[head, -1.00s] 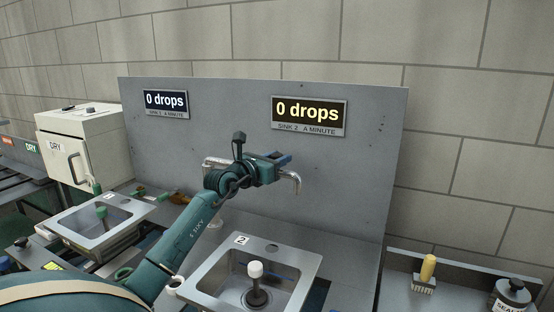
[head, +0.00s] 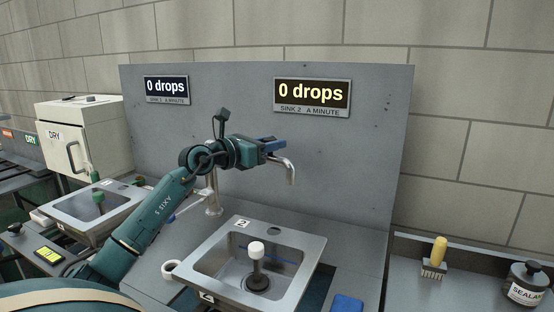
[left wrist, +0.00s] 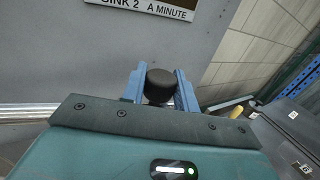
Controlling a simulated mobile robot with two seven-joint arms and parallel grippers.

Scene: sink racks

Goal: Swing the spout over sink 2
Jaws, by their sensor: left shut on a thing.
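The metal spout (head: 291,172) runs from its upright post (head: 213,200) behind sink 2, and its downturned end shows right of my left gripper. My left gripper (head: 276,149) is shut on the spout near its outer end. In the left wrist view the blue fingers (left wrist: 160,92) stand on either side of a round black knob (left wrist: 160,84). Sink 2 (head: 309,246) is a metal basin in front. In the head view the spout's end appears above its back edge; how far over the basin it reaches is hard to tell. My right gripper is not in view.
A white-topped black plug (head: 257,262) stands upright in sink 2. Sink 1 (head: 72,226) is at the left. A grey back panel (head: 230,90) stands close behind the spout. A brush (head: 438,256) and sealant jar (head: 527,285) are at the right.

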